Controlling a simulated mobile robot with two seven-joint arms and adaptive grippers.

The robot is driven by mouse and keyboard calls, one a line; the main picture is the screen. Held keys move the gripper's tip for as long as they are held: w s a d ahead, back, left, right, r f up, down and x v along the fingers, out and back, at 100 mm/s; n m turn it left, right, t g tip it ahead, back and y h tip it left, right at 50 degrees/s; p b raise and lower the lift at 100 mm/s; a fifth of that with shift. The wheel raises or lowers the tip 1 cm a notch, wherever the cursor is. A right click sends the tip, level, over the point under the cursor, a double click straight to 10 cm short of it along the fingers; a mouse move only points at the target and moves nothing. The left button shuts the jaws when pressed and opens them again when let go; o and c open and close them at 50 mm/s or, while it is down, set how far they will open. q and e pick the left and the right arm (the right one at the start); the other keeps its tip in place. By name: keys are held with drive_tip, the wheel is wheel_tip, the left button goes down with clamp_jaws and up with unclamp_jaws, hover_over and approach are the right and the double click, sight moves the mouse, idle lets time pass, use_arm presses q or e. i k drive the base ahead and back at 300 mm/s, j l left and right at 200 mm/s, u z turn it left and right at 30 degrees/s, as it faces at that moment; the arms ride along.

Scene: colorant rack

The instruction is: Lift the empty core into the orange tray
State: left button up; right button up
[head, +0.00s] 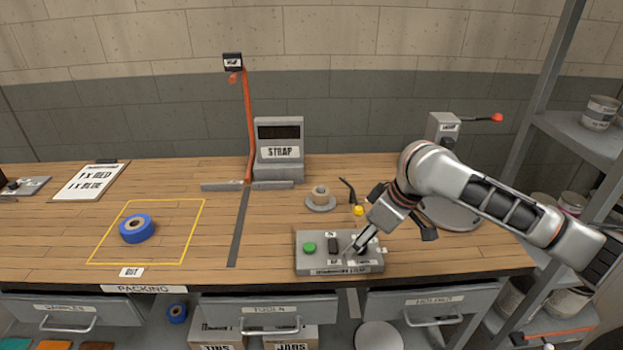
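A small tan ring-shaped core (320,195) stands upright on a round grey holder (320,206) at the middle of the bench. It looks bare of any tape. My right gripper (360,243) is at the right part of a grey control box (312,268), to the right of and nearer than the core, and apart from it. Whether its fingers are open or shut is too small to tell. My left gripper is not in view. No orange tray can be made out clearly; an orange flat piece (54,345) shows at the bottom left edge, partly cut off.
The control box has a green button (309,247). A blue roll (136,229) lies inside a yellow outline at left. A strap machine (279,135) stands at the back. The bench between is clear.

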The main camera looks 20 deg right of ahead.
sight(318, 200)
drive_tip(key=i, duration=0.9)
